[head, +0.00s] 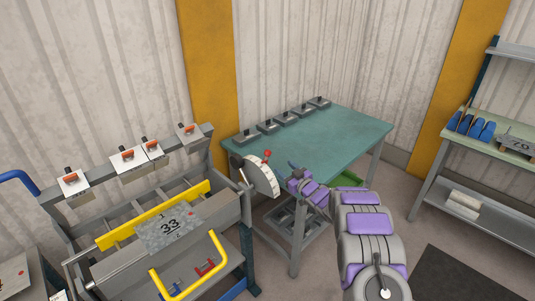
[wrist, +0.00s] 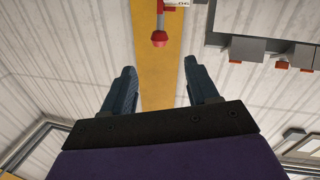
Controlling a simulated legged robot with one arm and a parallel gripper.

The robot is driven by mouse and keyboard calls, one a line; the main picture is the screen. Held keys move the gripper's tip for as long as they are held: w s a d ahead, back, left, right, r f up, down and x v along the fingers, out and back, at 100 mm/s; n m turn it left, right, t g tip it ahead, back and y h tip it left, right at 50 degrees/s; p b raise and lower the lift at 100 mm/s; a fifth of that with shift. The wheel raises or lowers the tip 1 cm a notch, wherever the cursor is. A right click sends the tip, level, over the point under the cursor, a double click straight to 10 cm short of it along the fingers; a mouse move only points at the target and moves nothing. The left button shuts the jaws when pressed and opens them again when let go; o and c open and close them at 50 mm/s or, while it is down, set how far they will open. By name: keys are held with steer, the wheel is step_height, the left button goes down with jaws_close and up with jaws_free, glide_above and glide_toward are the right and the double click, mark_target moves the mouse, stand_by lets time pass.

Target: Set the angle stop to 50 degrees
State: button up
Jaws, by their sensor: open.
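The angle stop (head: 262,176) is a pale rounded dial plate at the right end of the panel bender. A red knob (head: 267,154) sticks up at its top edge, and a red mark shows lower on its face. The scale reading is too small to tell. My gripper (head: 293,168) is just right of the dial in the head view, apart from the knob. In the wrist view my gripper (wrist: 160,74) is open and empty. The red knob (wrist: 159,39) shows just beyond the fingertips, roughly centred between them, with part of a marked plate above it.
The bender (head: 225,209) carries a grey plate (head: 168,228) marked 33, a yellow bar and a yellow handle (head: 178,291). A green table (head: 335,138) with several dark blocks stands behind my arm. A shelf bench (head: 480,226) is at the right.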

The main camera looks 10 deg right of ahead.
mark_target(270, 155)
steer(key=x, duration=1)
steer(key=shift+w+a, duration=0.1)
steer(key=shift+w, duration=0.3)
steer(key=shift+w+a+b, duration=0.4)
steer(key=shift+w+b, duration=0.15)
steer(key=shift+b, duration=0.05)
steer(key=shift+b+x, duration=0.4)
steer(key=shift+x, duration=0.4)
steer(key=shift+w+d, duration=0.15)
jaws_close()
